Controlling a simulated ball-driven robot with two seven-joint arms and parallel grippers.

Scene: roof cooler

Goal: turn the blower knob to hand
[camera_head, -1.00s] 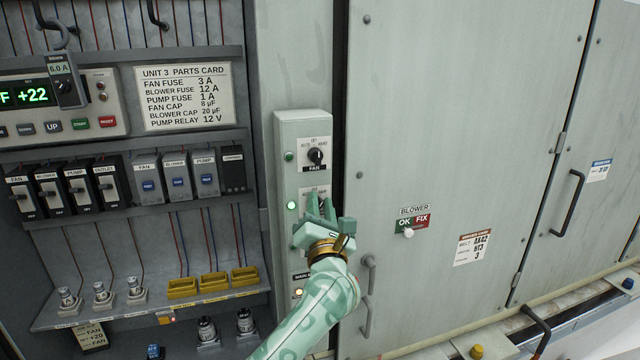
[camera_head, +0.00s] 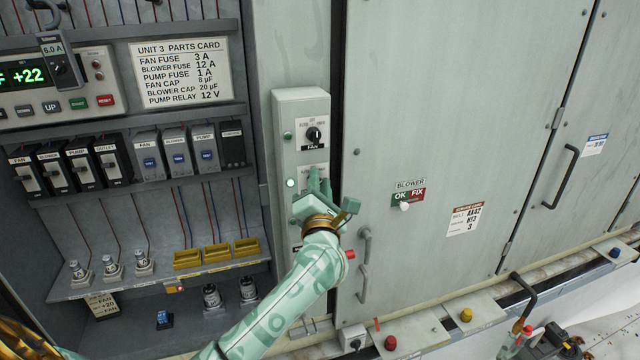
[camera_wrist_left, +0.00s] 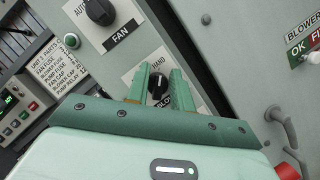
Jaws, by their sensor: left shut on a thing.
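The blower knob (camera_wrist_left: 158,88) is a round black knob on the control box (camera_head: 288,110). In the left wrist view it sits between the two green fingers of my left gripper (camera_wrist_left: 161,80), which is shut on it. The word HAND shows above the knob, and the lower label is partly covered. In the head view my left gripper (camera_head: 318,185) covers this knob. The fan knob (camera_head: 314,135) is above it, free of the gripper; it also shows in the left wrist view (camera_wrist_left: 100,12). My right gripper is not in view.
A cabinet door with an OK/FIX blower slider (camera_head: 405,206) is to the right.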

